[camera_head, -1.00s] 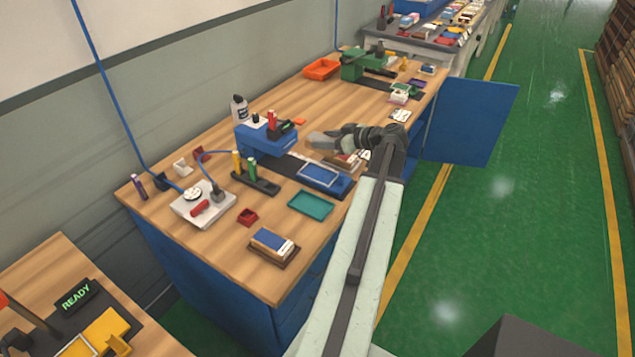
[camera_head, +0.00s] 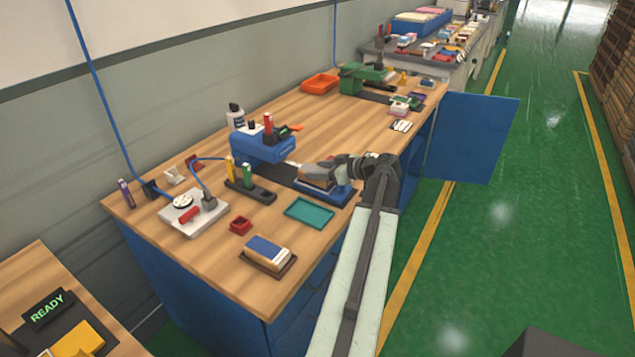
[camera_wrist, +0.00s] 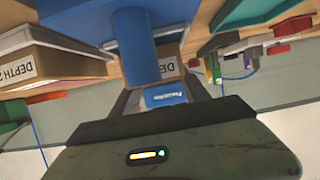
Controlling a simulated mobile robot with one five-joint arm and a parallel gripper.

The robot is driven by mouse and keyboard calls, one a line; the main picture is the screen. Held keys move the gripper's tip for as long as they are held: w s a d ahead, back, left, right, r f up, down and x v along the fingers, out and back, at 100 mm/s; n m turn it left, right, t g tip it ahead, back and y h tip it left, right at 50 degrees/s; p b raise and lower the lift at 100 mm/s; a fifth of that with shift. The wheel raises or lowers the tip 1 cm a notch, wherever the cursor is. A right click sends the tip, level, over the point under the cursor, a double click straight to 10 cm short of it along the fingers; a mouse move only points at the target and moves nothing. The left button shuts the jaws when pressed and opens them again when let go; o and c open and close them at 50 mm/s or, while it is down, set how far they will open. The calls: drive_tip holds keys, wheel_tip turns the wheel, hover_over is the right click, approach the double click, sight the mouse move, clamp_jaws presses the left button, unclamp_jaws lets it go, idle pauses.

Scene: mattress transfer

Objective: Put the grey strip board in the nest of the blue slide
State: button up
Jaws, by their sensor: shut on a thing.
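The blue slide (camera_head: 338,196) lies on the bench near its right edge, with its dark rail running back left to a blue block. My gripper (camera_head: 302,170) is over the slide and hides much of its nest. It is shut on a piece that shows as a brown, light-topped shape (camera_head: 313,184) just over the slide. I take this for the grey strip board; its grey face is mostly hidden. I cannot tell whether it touches the nest. In the wrist view, a blue upright part (camera_wrist: 136,45) stands close in front of the jaws.
A teal tray (camera_head: 309,213) lies in front of the slide. A box with a blue top (camera_head: 266,249) sits near the front corner. A dark holder with yellow and green pieces (camera_head: 250,190) is left. A "DEPTH" labelled box (camera_wrist: 45,62) shows in the wrist view.

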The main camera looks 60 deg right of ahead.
drive_tip(key=shift+f, duration=0.5)
drive_tip(key=o, duration=1.5)
drive_tip(key=shift+c, duration=0.2)
drive_tip(key=shift+r+p, duration=0.25)
drive_tip(key=shift+p, duration=0.05)
drive_tip(key=p+v, duration=0.4)
drive_tip(key=v, duration=0.8)
